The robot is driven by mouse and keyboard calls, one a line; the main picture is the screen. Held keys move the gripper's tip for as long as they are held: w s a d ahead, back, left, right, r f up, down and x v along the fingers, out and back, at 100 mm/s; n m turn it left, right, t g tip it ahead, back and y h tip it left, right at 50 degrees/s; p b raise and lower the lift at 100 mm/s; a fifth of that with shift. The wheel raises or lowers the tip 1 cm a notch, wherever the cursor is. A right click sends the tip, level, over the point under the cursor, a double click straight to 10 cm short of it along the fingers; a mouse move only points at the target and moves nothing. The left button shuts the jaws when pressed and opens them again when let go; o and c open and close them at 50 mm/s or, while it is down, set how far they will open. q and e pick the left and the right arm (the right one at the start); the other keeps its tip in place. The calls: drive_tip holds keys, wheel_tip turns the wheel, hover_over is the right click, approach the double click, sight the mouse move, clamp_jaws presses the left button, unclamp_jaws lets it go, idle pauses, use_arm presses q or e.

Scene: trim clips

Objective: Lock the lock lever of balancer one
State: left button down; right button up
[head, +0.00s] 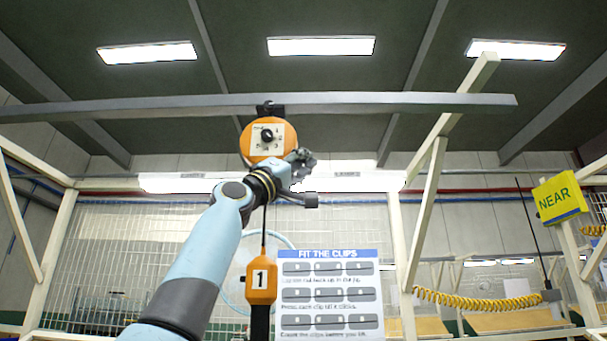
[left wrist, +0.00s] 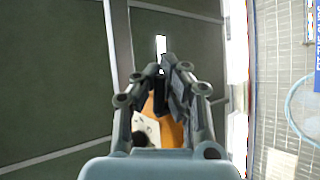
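Balancer one is an orange round housing (head: 249,143) with a pale dial plate and black knob, hanging from the overhead beam; the left wrist view shows part of its orange body and plate (left wrist: 145,125) behind the fingers. A dark lever with a thick end (head: 311,200) sticks out to the right below the housing; it looks like the lock lever. My left gripper (head: 303,157) is at the housing's lower right, above that lever end. In the left wrist view its fingers (left wrist: 166,75) look closed together, with nothing seen between them. My arm hides the lever's root. My right gripper is out of view.
An orange handle marked 1 (head: 261,282) hangs on the cable below. A clip instruction board (head: 328,295) stands right of it. A grey beam (head: 370,103) runs overhead, with a cream frame post (head: 424,215) to the right. A yellow NEAR sign (head: 559,198) is far right.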

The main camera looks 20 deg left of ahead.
use_arm(q)
drive_tip(key=shift+f, duration=0.1)
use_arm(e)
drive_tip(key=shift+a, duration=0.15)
use_arm(q)
drive_tip(key=c, duration=1.4)
unclamp_jaws()
drive_tip(key=shift+a, duration=0.1)
drive_tip(key=shift+s, duration=0.1)
drive_tip(key=v, duration=1.1)
drive_tip(key=shift+s+a+f, duration=0.2)
drive_tip(key=shift+s+f, duration=0.05)
drive_tip(key=shift+f, duration=0.05)
